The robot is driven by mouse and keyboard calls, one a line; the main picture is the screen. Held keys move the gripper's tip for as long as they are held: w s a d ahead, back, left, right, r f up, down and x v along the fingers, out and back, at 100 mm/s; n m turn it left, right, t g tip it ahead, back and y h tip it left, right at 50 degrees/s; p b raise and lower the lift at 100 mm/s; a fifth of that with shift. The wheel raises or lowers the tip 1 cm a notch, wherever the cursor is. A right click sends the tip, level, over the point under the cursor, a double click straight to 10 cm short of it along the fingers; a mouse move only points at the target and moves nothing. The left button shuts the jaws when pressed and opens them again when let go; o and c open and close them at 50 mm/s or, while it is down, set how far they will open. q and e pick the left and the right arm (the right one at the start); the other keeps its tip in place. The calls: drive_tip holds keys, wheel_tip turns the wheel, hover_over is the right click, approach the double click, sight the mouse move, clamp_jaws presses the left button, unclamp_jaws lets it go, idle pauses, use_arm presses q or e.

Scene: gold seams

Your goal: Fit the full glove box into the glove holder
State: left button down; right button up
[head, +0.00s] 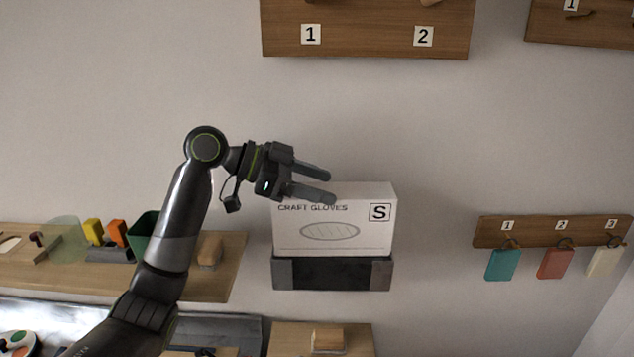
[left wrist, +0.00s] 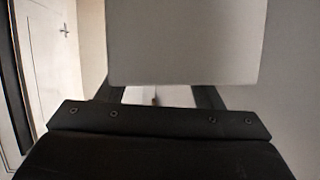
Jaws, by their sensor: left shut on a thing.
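The white glove box (head: 345,237), marked "CRAFT GLOVES" and "S", is upright at the wall. The dark glove holder (head: 332,273) with grey ends is directly below it. The box's lower edge meets the holder's upper edge in the head view; I cannot tell how deep it sits inside. My left gripper (head: 332,185) is shut on the top left part of the box, one finger in front and one behind. In the left wrist view a pale face of the box (left wrist: 185,40) fills the upper middle. My right gripper is not in view.
A wooden shelf (head: 225,270) with a green bin and colored blocks is at the left. A hook rail (head: 485,230) with colored tags hangs at the right. A numbered board (head: 365,35) is above. The wall around the box is clear.

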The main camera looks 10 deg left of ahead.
use_arm(q)
drive_tip(key=shift+f, duration=0.1)
idle(0.6)
drive_tip(key=shift+f+b, duration=0.35)
drive_tip(key=shift+f, duration=0.35)
drive_tip(key=shift+f, duration=0.1)
drive_tip(key=shift+s+d+f+b, duration=0.1)
drive_tip(key=shift+f+b, duration=0.2)
drive_tip(key=shift+b, duration=0.15)
drive_tip(key=c, duration=0.7)
unclamp_jaws()
drive_tip(key=shift+r, duration=0.1)
drive_tip(key=o, duration=0.4)
